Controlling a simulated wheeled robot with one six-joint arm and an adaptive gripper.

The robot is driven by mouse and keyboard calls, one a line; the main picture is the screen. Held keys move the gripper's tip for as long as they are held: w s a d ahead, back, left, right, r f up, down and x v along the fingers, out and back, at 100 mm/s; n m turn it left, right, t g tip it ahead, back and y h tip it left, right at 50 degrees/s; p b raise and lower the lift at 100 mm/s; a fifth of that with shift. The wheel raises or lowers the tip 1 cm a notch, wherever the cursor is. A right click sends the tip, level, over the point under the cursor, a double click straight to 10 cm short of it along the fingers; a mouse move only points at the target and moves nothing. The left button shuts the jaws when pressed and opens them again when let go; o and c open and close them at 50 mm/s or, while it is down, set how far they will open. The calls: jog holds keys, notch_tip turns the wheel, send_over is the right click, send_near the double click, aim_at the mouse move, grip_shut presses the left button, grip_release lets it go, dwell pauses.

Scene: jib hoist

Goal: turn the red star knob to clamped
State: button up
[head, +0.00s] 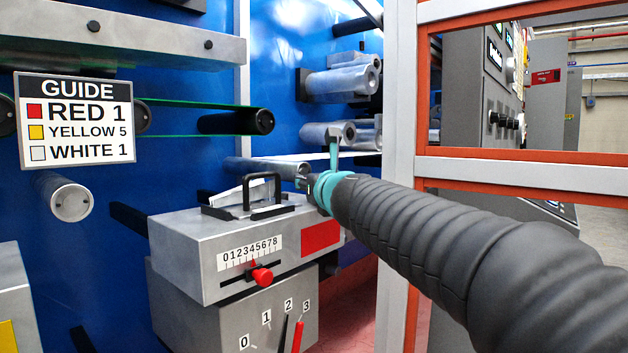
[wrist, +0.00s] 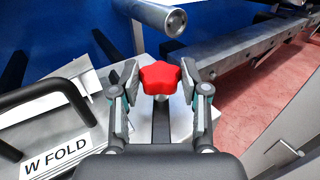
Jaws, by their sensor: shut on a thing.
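In the head view my gripper (head: 316,186) is at the right end of the grey box with the number scale; my arm and wrist hide the knob there. No mark for clamped can be read in either view.
A black handle (head: 262,178) stands on the grey box (head: 190,245), beside the gripper. A small red pointer knob (head: 262,275) and a red lever (head: 298,336) are on its front. A white post (head: 400,90) stands close behind my arm. Metal rollers (head: 340,82) are above.

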jog(key=shift+a+m+h, duration=0.1)
jog(key=shift+m+h, duration=0.4)
jog(key=shift+h, duration=0.2)
jog(key=o, duration=1.2)
jog(key=shift+c, duration=0.2)
jog(key=v, duration=1.2)
jog(key=shift+f, duration=0.25)
